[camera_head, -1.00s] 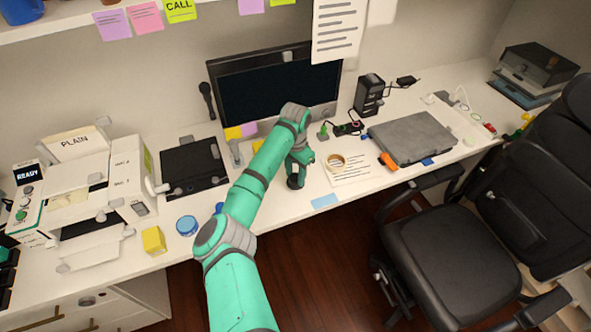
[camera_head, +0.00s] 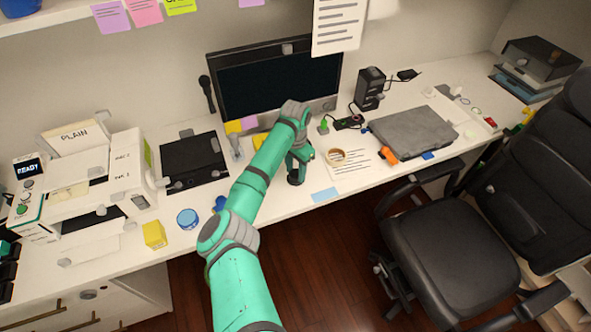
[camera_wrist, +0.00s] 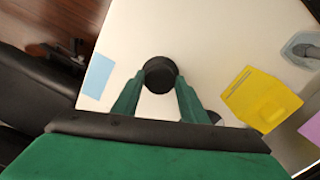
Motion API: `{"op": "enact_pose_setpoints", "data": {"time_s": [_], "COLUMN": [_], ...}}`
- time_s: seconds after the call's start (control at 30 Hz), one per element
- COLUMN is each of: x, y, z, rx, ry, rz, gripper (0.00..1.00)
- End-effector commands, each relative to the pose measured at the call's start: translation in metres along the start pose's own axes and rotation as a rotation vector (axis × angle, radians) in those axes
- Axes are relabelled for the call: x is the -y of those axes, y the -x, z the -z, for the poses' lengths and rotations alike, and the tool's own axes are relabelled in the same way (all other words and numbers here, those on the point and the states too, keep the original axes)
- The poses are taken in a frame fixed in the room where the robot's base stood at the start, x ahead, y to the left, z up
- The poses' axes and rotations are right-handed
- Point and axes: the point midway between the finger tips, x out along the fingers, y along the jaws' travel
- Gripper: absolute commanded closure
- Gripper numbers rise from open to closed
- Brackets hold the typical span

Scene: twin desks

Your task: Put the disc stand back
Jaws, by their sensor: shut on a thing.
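The disc stand (camera_wrist: 160,74) is a small black round piece, seen end-on in the wrist view between the two green fingers of my gripper (camera_wrist: 159,95). My gripper is shut on it. In the head view my gripper (camera_head: 298,163) is over the desk in front of the monitor, and the dark base of the stand (camera_head: 295,179) shows below the fingers. The base is at or close to the desk top; I cannot tell whether it touches.
A light blue note (camera_head: 324,195) lies at the desk's front edge. A black chair (camera_head: 450,230) stands at the right.

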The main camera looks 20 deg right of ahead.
Motion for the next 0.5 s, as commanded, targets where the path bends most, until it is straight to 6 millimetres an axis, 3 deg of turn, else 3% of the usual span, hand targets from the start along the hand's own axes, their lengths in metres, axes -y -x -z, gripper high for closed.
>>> {"op": "enact_pose_setpoints", "data": {"time_s": [0.33,0.37,0.43,0.5], "x": [-0.0003,-0.0002,-0.0001,-0.0001], "y": [-0.0060,-0.0059,-0.0057,-0.0058], "z": [0.0002,0.0002,0.0002,0.0002], "rx": [0.000,-0.001,-0.001,-0.001], "ry": [0.000,0.000,0.000,0.000], "rz": [-0.001,-0.001,-0.001,-0.001], "gripper": [0.88,0.56,0.39,0.39]}}
